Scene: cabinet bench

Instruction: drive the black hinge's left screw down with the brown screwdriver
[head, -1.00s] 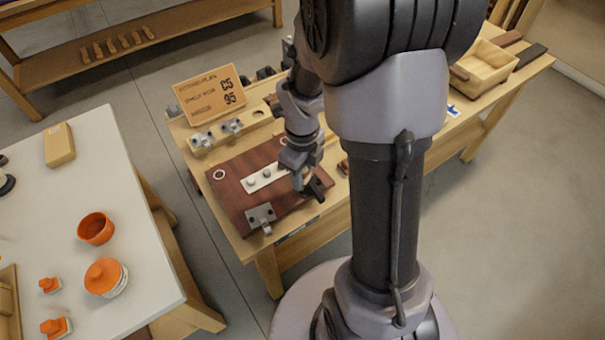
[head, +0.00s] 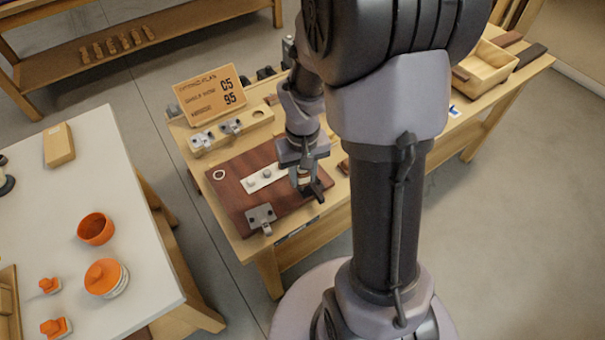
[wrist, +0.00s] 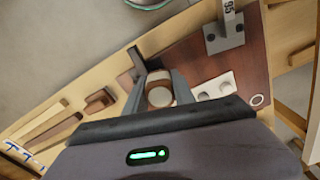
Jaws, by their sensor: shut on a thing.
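My gripper (head: 304,172) is shut on a short round handle with a brownish side and pale end, which appears to be the brown screwdriver (wrist: 160,95). It is held above the right part of the dark red-brown board (head: 232,180). The black hinge (head: 319,191) lies at the board's right edge, right beside and partly behind the gripper; it also shows in the wrist view (wrist: 137,62). The hinge's left screw and the screwdriver's tip are hidden, so I cannot tell whether they touch.
A white plate (head: 254,184) with two round heads and a grey hinge (head: 261,214) are on the board. A sign (head: 210,96) and grey fittings (head: 231,127) stand behind. A wooden box (head: 486,68) is at the bench's far right. A white table (head: 130,220) stands left.

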